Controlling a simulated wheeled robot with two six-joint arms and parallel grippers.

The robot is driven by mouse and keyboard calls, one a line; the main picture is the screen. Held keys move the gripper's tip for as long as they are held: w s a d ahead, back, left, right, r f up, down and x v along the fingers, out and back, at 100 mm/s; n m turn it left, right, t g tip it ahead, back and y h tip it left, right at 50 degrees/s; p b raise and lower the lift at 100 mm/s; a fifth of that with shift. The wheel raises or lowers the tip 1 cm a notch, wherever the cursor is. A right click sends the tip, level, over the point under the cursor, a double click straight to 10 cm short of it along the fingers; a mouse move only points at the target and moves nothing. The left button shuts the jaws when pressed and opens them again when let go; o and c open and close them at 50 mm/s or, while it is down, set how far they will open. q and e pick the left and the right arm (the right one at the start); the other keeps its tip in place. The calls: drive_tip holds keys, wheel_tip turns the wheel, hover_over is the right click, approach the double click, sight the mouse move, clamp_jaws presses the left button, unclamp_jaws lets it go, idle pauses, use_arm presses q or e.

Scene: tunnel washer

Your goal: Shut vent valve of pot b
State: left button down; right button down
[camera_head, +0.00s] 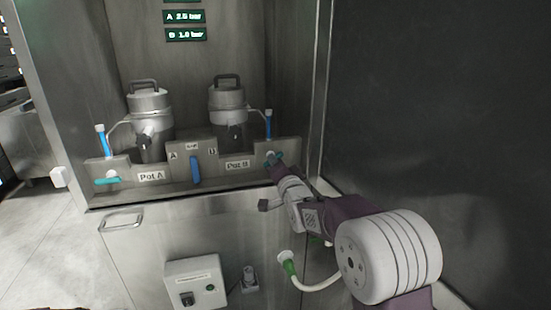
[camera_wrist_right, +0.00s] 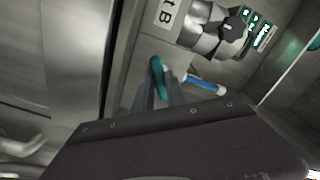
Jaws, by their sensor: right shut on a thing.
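Pot B (camera_head: 228,106) is a lidded metal pot on the right of the niche, above the label "Pot B"; it also shows in the right wrist view (camera_wrist_right: 212,34). Its teal vent valve handle (camera_head: 272,158) sits on the panel at the right of the label. My right gripper (camera_head: 277,167) reaches it from the lower right. In the right wrist view the fingers (camera_wrist_right: 164,92) are shut on the teal handle (camera_wrist_right: 157,72), which stands up between their tips. My left gripper is not in view.
Pot A (camera_head: 150,115) stands at the left with its own teal handle (camera_head: 108,181), lying level. A blue lever (camera_head: 195,169) points down between labels A and B. Blue tubes (camera_head: 268,123) rise beside the pots. A display (camera_head: 185,34) reads A 2.5 bar, B 1.0 bar. The right niche wall is close to my arm.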

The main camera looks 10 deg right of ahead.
drive_tip(key=m, duration=0.4)
drive_tip(key=shift+f+b, duration=0.1)
drive_tip(key=shift+b, duration=0.25)
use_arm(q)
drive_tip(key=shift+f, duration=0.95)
use_arm(e)
drive_tip(key=m, duration=0.3)
drive_tip(key=shift+m, duration=0.4)
drive_tip(key=c, duration=0.6)
unclamp_jaws()
